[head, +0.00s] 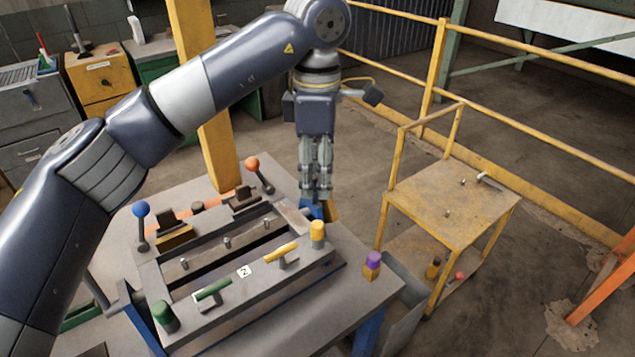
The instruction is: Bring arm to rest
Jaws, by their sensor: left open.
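My left arm comes in from the left, arches over the workbench, and its gripper (316,196) points straight down at the bench's far right side. The gripper is open, with nothing visible between its fingers. A small blue part (315,211) shows just below the fingertips; I cannot tell whether they touch it. The workbench (365,296) carries a grey fixture (205,325) with a yellow handle (281,252), a green handle (213,289), a yellow knob (318,231) and a green knob (164,315). My right gripper is not in view.
A blue-knobbed lever (140,209) and an orange-knobbed lever (252,163) stand upright on the bench. A purple-topped piece (373,262) sits near its right edge. A yellow cart (450,196), a yellow post (205,100) and yellow railings (440,60) stand around.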

